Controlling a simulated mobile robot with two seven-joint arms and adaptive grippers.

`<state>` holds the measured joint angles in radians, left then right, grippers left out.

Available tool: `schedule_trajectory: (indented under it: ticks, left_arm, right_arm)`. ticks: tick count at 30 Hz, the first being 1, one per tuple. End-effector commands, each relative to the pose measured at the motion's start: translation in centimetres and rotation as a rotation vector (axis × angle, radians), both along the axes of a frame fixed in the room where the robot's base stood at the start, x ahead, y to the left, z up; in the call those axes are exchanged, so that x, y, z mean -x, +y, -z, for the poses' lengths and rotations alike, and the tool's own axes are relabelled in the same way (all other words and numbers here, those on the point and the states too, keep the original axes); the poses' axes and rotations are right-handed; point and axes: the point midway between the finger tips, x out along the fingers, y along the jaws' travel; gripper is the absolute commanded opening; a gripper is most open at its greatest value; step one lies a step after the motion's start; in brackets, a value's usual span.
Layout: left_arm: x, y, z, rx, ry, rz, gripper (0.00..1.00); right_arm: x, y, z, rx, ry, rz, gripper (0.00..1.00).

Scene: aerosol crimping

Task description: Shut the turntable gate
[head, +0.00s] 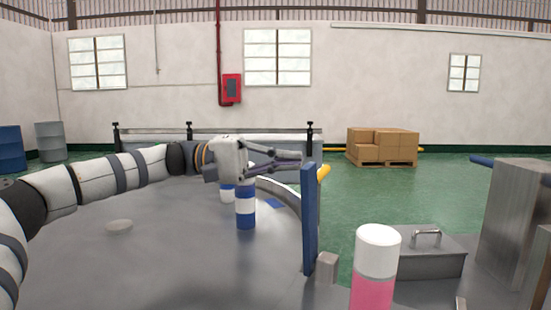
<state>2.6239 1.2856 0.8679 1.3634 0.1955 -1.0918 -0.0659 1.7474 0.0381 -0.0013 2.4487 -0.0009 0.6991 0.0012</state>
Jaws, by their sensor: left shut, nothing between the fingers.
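The gate appears to be the upright blue panel (310,235) at the right rim of the grey turntable (160,255), seen nearly edge-on. A yellow handle (324,172) sticks out at its top right. My left gripper (298,163) reaches in from the left above the turntable. Its fingers are shut and empty, pointing right, with the tips close to the panel's top left edge; I cannot tell whether they touch it. My right gripper is not in view.
A pink can with a white cap (377,250) stands in the right foreground. A grey box with a handle (430,262) and a tall metal block (510,205) stand to the right.

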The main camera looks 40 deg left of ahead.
Motion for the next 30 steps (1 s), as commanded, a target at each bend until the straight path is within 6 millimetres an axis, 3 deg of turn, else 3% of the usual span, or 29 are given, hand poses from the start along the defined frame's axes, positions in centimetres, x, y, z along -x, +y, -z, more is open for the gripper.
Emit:
schedule_trajectory:
  ticks: [3, 9, 30]
  left_arm:
    - [-1.0, -2.0, 0.0, 0.0, 0.002, 0.002, 0.0]
    - [-2.0, -4.0, -0.2, 0.0, 0.0, 0.001, 0.0]
    - [-1.8, -4.4, -0.5, -0.005, -0.053, -0.001, 0.0]
  right_arm:
    - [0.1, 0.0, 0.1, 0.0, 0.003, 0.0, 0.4]
    - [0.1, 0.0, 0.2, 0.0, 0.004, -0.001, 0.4]
    - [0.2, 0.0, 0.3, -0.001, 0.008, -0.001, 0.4]
